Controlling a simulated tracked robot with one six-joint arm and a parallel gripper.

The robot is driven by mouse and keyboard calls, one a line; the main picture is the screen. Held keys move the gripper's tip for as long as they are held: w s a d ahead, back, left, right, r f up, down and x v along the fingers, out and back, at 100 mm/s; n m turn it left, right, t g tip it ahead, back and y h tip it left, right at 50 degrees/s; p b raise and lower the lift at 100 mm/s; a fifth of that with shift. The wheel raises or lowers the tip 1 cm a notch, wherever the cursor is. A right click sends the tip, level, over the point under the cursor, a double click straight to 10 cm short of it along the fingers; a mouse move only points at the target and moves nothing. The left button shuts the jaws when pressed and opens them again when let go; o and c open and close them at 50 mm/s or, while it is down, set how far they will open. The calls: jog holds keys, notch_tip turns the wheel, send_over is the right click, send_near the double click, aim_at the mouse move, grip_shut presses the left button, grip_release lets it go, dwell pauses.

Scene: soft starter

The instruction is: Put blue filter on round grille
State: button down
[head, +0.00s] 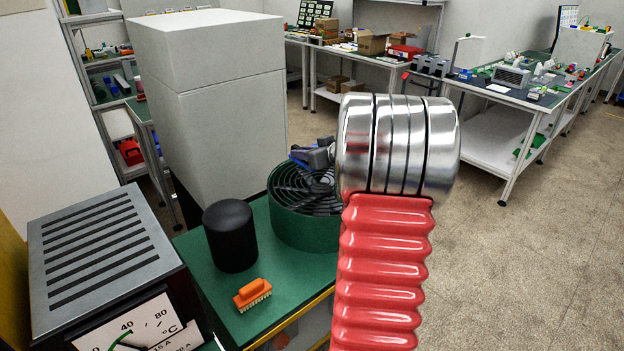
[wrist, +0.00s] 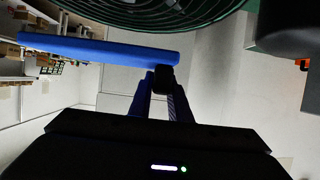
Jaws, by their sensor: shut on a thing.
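The blue filter (wrist: 100,48) shows edge-on as a flat blue slab in the wrist view. My gripper (wrist: 163,78) is shut on the filter near one end; the slab reaches out to the left of the fingers. The round grille (head: 300,190), dark concentric rings on a green drum, stands on the green table in the head view. Its rings also show at the top of the wrist view (wrist: 165,10), apart from the filter in that picture. In the head view my gripper (head: 318,157) is by the grille's far edge, partly hidden behind my arm, with little of the filter visible.
A black cylinder (head: 231,236) stands left of the grille. An orange brush (head: 253,294) lies in front of it on the green table (head: 205,268). A dark slotted box with a dial (head: 100,265) is at the near left. A tall pale cabinet (head: 212,110) rises behind.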

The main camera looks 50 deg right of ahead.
aim_at(303, 167)
notch_tip(303, 167, down, 5)
jog(key=shift+r, duration=0.1)
dwell(0.3)
jog(key=shift+f, duration=1.95)
jog(key=shift+f, duration=0.1)
jog(key=c, duration=1.6)
grip_release()
jog(key=shift+c, duration=0.2)
